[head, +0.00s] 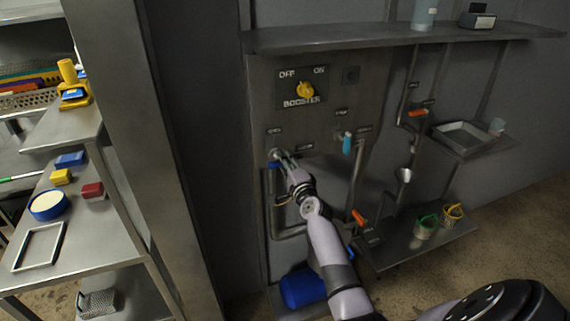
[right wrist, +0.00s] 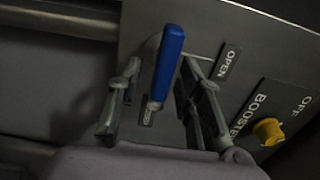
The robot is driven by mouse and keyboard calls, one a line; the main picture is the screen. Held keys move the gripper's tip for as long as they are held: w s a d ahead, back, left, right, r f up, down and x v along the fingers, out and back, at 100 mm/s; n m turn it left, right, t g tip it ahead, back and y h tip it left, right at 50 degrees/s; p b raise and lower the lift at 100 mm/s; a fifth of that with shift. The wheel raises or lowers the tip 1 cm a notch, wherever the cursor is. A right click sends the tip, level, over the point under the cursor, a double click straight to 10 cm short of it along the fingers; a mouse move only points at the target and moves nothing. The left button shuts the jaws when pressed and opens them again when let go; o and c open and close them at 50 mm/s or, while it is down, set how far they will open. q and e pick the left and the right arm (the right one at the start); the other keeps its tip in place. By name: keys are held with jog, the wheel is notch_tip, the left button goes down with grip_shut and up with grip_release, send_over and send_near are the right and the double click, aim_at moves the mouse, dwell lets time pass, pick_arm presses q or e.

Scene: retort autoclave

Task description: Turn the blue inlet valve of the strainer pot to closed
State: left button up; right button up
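A blue valve handle (right wrist: 167,65) stands between the two fingers of my right gripper (right wrist: 160,100) in the right wrist view, with a visible gap on each side. The gripper is open around it. A small OPEN label (right wrist: 229,63) is to the right of the handle; another label below it is too small to read. In the head view the blue handle (head: 273,164) shows at the panel's lower left, partly covered by my right gripper (head: 282,158). I cannot tell whether a finger touches it. My left gripper is not in view.
A yellow booster knob (head: 306,90) is above on the panel. A light blue handle (head: 347,144) and orange handles (head: 418,113) sit on pipes to the right. A shelf (head: 400,37) overhangs the panel. A blue cylinder (head: 303,287) is below; a grey post (head: 150,150) stands left.

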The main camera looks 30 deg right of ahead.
jog(key=v, duration=1.2)
